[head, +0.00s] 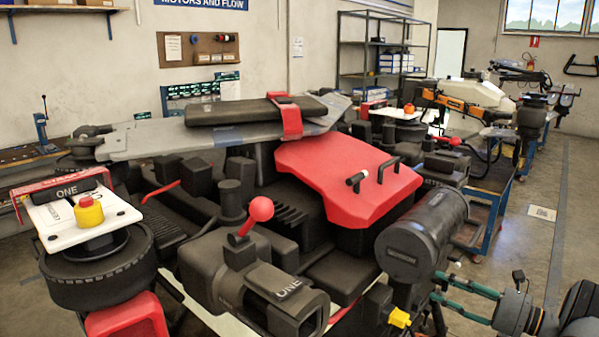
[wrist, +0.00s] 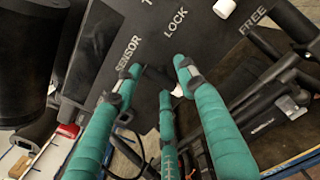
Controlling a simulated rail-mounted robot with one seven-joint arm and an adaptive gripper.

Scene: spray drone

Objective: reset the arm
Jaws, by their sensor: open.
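My gripper (head: 437,286) is at the lower right of the head view, its teal fingers pointing left toward the drone machine's black cylinder (head: 410,250). In the wrist view my gripper (wrist: 157,82) shows three teal fingers spread apart, with nothing clearly held. Beyond the fingertips is a dark panel (wrist: 185,45) lettered SENSOR, LOCK and FREE, with a white knob (wrist: 224,8) at the top. A short dark piece shows between the fingertips; I cannot tell whether they touch it. The dark links of my arm reach in from the lower right corner of the head view.
A yellow connector (head: 400,318) sits close left of my gripper. Open floor (head: 560,230) lies to the right.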

